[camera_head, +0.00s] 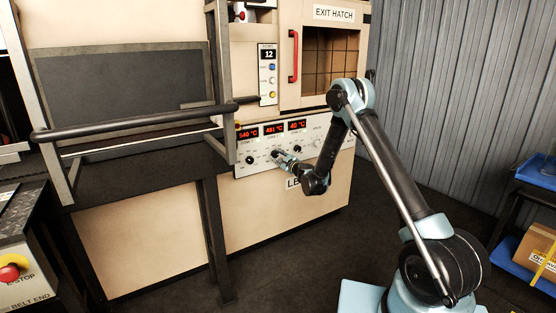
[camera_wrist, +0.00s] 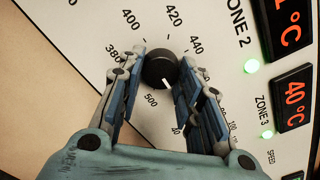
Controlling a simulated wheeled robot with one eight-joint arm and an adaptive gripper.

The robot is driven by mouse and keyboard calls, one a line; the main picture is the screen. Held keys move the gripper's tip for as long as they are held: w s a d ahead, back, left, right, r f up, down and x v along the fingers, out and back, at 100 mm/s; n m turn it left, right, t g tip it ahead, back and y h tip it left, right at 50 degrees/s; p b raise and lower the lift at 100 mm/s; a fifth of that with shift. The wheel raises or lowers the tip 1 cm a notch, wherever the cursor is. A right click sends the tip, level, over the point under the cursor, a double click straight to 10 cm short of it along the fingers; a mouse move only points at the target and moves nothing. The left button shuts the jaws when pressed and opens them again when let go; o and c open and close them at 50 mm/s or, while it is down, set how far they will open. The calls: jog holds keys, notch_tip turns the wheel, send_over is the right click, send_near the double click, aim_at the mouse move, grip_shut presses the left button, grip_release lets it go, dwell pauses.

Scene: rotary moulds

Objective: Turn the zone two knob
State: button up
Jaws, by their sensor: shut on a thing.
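The zone two knob (camera_wrist: 160,70) is a round black dial on a white panel, ringed by printed numbers such as 400, 420 and 500. Its white mark points down and slightly right in the wrist view, a little to the right of the 500. My gripper (camera_wrist: 164,62) has one blue-padded finger on each side of the knob and is shut on it. In the head view my gripper (camera_head: 277,154) is at the panel (camera_head: 258,167), and it hides the knob there. The zone two display (camera_head: 273,130) seems to read 481 °C.
Another black knob (camera_head: 250,160) sits to the left on the panel. A dark bar (camera_head: 130,122) runs along the bench at left. The exit hatch (camera_head: 330,60) with its red handle (camera_head: 293,56) is above. A blue-shelved rack (camera_head: 530,180) stands at right. Floor between is clear.

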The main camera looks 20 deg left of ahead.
jog(key=n, duration=0.4)
jog(key=shift+s+n, duration=0.1)
jog(key=shift+n, duration=2.2)
jog(key=o, duration=1.1)
jog(key=shift+c, duration=0.2)
jog(key=v, duration=1.2)
